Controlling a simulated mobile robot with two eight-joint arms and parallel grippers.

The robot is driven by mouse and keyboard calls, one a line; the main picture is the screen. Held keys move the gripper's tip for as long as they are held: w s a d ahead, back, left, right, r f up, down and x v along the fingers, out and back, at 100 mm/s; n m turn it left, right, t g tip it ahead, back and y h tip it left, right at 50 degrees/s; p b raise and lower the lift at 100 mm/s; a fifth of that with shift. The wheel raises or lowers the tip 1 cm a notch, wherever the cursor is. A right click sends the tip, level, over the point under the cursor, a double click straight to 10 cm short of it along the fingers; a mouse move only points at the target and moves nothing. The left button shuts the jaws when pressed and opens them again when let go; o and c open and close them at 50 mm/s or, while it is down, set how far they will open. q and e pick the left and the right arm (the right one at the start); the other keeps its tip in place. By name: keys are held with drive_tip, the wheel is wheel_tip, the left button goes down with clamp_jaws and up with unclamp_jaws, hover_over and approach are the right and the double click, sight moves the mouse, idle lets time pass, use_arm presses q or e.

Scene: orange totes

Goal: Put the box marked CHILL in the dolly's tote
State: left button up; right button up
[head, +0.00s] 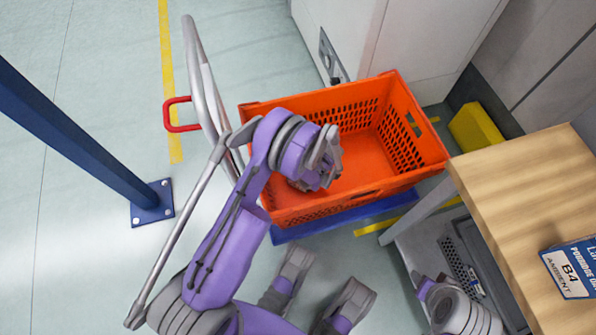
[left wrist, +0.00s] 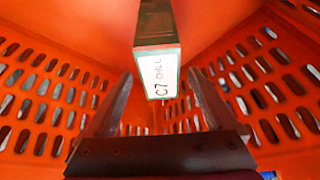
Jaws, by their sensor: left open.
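The dolly's orange tote (head: 285,212) stands in the middle of the head view, and its slotted walls (left wrist: 50,75) surround the left wrist view. My left gripper (head: 326,155) is over the tote's inside, pointing down into it. Its fingers (left wrist: 158,98) are open and spread apart. The box marked CHILL (left wrist: 157,68), narrow with a white C7 label edged in green, shows inside the tote between and beyond the fingers. I cannot tell whether it touches the tote floor. The arm and gripper hide it in the head view.
A wooden table (head: 505,190) at right bears a blue box marked B4 AMBIENT (head: 572,272). The dolly's blue base (head: 335,222) and grey handle (head: 196,70) border the tote. A blue post (head: 85,150) stands at left. Open floor lies between post and dolly.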

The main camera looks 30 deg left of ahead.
use_arm(q)
drive_tip(key=p+v, duration=0.1)
drive_tip(key=v, duration=0.5)
drive_tip(key=shift+r, duration=0.15)
drive_tip(key=s+d+r+m+t+h, duration=0.1)
drive_tip(key=s+r+m, duration=0.25)
drive_tip(key=r, duration=0.55)
drive_tip(key=s+d+r+m+t+h, duration=0.1)
drive_tip(key=s+d+r+m, duration=0.1)
drive_tip(key=r+m, duration=0.5)
drive_tip(key=s+d+r+m+t+h, duration=0.1)
drive_tip(key=s+r+m, duration=0.3)
drive_tip(key=s, duration=0.4)
drive_tip(key=s+d+r+m+t+h, duration=0.1)
drive_tip(key=s+d+r+m, duration=0.1)
drive_tip(key=s+r+m, duration=0.2)
drive_tip(key=shift+s+d+r+t+h, duration=0.3)
drive_tip(key=shift+s+r, duration=0.75)
drive_tip(key=shift+s, duration=1.05)
drive_tip(key=shift+a+m, duration=0.1)
drive_tip(key=shift+m, duration=0.15)
